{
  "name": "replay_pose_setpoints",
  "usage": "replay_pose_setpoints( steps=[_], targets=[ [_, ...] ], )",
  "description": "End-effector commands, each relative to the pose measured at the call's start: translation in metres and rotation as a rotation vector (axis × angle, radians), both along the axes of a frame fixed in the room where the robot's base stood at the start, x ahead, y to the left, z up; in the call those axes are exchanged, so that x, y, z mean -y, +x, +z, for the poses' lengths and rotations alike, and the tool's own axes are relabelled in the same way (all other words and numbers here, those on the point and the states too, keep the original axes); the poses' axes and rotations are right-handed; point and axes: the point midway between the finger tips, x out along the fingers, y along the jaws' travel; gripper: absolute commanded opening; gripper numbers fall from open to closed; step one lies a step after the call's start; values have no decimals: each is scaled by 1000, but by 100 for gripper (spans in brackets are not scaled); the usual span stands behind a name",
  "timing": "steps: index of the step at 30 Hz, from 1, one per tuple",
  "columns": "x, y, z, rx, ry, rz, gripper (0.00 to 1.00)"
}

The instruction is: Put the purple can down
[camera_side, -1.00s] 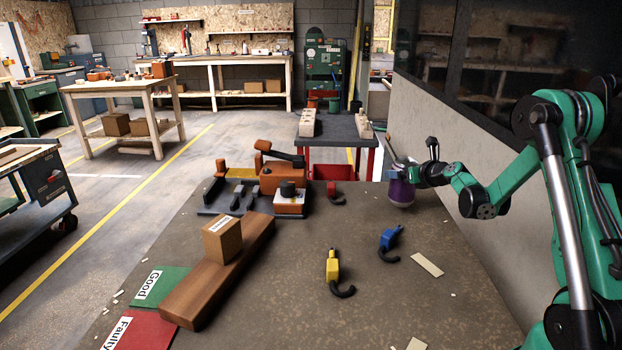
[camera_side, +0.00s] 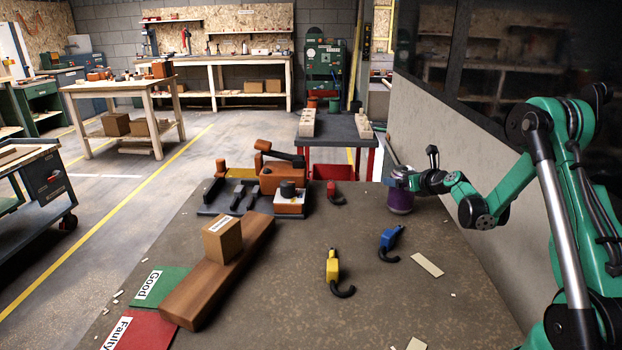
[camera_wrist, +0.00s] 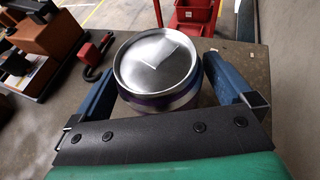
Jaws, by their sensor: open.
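The purple can (camera_side: 399,197) stands upright on the far right part of the work table (camera_side: 300,290), near the grey wall. In the wrist view its silver lid (camera_wrist: 155,60) faces up, with a purple band (camera_wrist: 160,102) below the rim. My gripper (camera_side: 402,178) is at the can's upper part in the side view. In the wrist view my gripper (camera_wrist: 162,85) has its blue fingers on either side of the can. The jaws are open, with a small gap seen at the right finger. The can's base is small in the side view but appears to rest on the table.
A red hook (camera_side: 334,193), a blue hook (camera_side: 391,240) and a yellow hook (camera_side: 335,270) lie on the table. A wooden beam (camera_side: 195,295) with a box (camera_side: 223,240) and an orange machine (camera_side: 283,177) are at left. The grey wall (camera_side: 440,150) is close on the right.

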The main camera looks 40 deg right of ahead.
Motion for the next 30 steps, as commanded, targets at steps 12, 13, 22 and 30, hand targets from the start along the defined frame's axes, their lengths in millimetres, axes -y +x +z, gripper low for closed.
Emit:
replay_pose_setpoints(
  steps=[12, 13, 22, 30],
  targets=[
    [-29, -72, 32, 0, 1, -4, 100],
    [-31, -76, 34, 1, 0, -4, 100],
    [-44, -95, 44, -15, -20, 20, 100],
    [-151, -59, 62, -389, -712, 670, 100]
  ],
)
